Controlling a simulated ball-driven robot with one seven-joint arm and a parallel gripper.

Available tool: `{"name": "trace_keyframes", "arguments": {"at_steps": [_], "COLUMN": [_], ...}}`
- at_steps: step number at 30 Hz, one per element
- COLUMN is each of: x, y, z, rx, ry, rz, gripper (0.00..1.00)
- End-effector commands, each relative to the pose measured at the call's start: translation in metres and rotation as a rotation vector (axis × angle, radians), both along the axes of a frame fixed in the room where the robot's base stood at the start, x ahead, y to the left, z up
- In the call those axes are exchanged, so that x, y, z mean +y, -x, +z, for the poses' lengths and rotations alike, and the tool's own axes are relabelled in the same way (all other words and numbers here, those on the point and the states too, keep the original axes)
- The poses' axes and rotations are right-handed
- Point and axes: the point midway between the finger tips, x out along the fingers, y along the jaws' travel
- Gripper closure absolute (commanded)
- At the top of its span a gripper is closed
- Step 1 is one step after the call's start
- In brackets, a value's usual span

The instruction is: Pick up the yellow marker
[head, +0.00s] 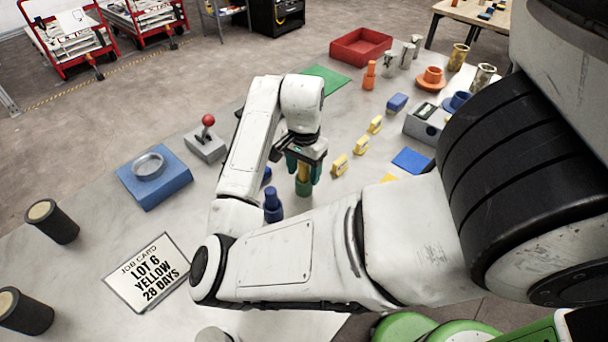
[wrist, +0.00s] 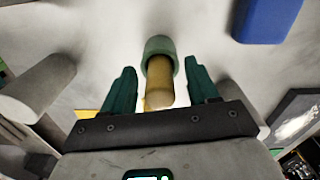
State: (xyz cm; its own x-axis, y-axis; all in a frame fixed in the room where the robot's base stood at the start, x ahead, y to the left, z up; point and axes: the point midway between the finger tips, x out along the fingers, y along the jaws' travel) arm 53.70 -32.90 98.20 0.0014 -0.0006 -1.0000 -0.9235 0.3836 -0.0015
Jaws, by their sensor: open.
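A yellow-tan cylinder with a green end (head: 303,186) stands on the grey table under my gripper (head: 303,172); it may be the yellow marker. In the wrist view the same cylinder (wrist: 159,80) lies between my two green fingers (wrist: 161,68), with a gap visible on both sides. My gripper is open and holds nothing. In the head view the fingers and wrist hide part of the cylinder.
A dark blue peg (head: 273,206) stands close by at the lower left. A blue block with a dish (head: 155,190) and a red-knobbed lever box (head: 205,145) are further left. A job card (head: 148,272) lies in front. A red tray (head: 361,48) is at the back.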

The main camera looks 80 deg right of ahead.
Motion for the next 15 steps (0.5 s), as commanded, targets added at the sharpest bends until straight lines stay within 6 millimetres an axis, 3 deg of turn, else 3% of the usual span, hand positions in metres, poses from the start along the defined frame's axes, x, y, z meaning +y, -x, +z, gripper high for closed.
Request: {"name": "trace_keyframes", "arguments": {"at_steps": [4,15], "x": [0.0000,0.0001], "y": [-0.0001,-0.0001], "z": [0.0001,0.0005], "rx": [0.000,0.000], "ry": [0.000,0.000], "rz": [0.000,0.001], "gripper": [0.41,0.76]}}
